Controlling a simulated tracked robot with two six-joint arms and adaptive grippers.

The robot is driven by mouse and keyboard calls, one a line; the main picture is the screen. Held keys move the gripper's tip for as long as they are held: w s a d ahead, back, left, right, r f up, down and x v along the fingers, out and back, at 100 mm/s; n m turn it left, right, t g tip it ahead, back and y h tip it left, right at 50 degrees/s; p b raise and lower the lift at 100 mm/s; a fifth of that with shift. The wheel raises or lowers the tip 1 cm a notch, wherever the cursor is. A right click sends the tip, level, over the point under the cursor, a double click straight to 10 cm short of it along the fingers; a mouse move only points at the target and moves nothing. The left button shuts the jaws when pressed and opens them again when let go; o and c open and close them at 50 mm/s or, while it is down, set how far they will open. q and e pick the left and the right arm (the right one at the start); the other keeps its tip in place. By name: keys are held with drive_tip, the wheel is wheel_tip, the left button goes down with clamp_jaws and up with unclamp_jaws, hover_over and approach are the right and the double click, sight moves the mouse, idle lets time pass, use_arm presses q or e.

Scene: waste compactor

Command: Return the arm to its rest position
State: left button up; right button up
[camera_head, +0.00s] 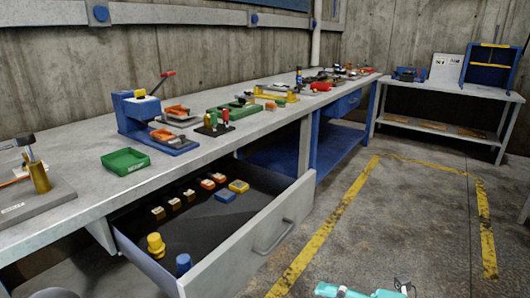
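At the bottom edge, right of centre, teal and white parts of my own arm show, with a small dark piece beside them. The frame cuts them off, and I cannot tell which arm they belong to. I can make out no gripper fingers in this view. The visible arm parts appear over the concrete floor, right of the open drawer (233,264), and hold nothing that I can see.
The long grey workbench (75,201) carries a blue press (135,115), a green tray (125,161) and several tools. The open drawer holds yellow, blue and orange pieces and juts towards the yellow-marked floor (420,220). A second table (450,90) stands back right.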

drive_tip(key=w+a+f+m+h+p, duration=0.1)
drive_tip(key=a+f+m+h+p, duration=0.2)
drive_tip(key=m+p, duration=1.3)
drive_tip(key=s+d+f+m+g+h+p, duration=0.3)
drive_tip(key=s+f+m+g+h+p, duration=0.3)
drive_tip(key=s+f+m, duration=0.5)
drive_tip(key=s+m+g+p, duration=0.1)
drive_tip(key=s+m, duration=0.2)
drive_tip(key=s, duration=0.1)
drive_tip(key=shift+d+f+m, duration=0.2)
drive_tip(key=shift+f+m, duration=0.15)
drive_tip(key=shift+m, duration=0.05)
drive_tip(key=shift+w+a, duration=0.1)
